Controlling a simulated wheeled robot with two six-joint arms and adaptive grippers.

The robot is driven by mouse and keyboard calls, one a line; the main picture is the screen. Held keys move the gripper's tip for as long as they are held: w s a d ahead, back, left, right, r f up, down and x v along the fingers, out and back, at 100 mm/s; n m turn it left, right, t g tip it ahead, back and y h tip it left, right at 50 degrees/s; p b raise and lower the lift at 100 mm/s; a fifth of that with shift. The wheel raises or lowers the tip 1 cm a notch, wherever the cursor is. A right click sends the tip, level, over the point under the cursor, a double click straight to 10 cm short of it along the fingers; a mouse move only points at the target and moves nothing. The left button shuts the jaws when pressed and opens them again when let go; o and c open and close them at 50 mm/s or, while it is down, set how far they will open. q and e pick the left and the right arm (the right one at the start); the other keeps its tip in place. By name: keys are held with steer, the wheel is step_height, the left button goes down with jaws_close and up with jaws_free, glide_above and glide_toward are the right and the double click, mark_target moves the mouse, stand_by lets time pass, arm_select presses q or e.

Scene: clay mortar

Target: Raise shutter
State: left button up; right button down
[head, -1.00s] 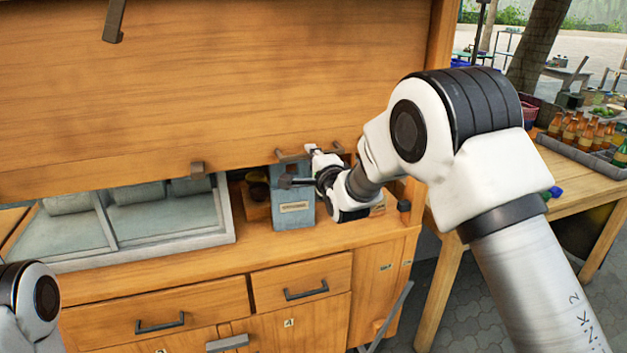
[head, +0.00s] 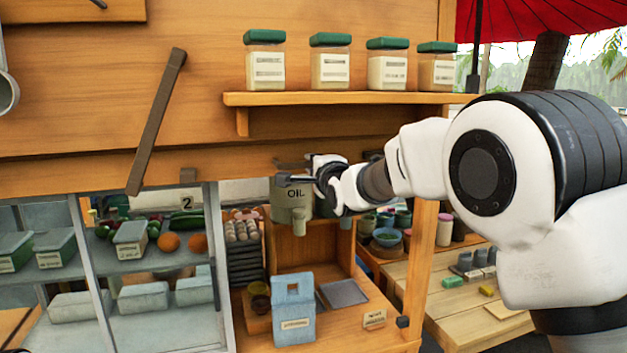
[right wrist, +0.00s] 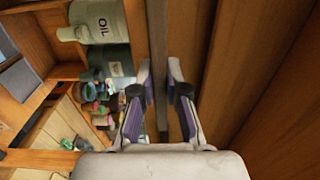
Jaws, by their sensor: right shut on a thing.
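The wooden shutter (head: 90,172) is partly raised, its lower edge well above the counter. A dark handle bar (head: 290,163) is on its lower part, towards the right. My right gripper (head: 287,180) is at this handle, reaching in from the right. In the right wrist view, my right gripper (right wrist: 160,78) has its two fingers on either side of the dark handle bar (right wrist: 158,45), shut on it. The handle is partly hidden by the gripper in the head view. My left gripper is not in view.
Below the shutter are a glass case (head: 150,270) with trays and vegetables, an OIL can (head: 291,207) close under the gripper, and a blue box (head: 293,318) on the counter. A shelf (head: 350,99) with several green-lidded jars is above. A side table (head: 465,320) stands right.

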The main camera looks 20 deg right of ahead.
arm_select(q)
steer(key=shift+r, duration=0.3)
arm_select(e)
steer(key=shift+r, duration=0.95)
steer(key=c, duration=1.2)
jaws_free()
steer(key=shift+o, duration=0.2)
steer(key=shift+f, duration=0.2)
steer(key=s, duration=1.1)
steer(key=shift+s+d, duration=0.2)
steer(key=shift+s, duration=0.2)
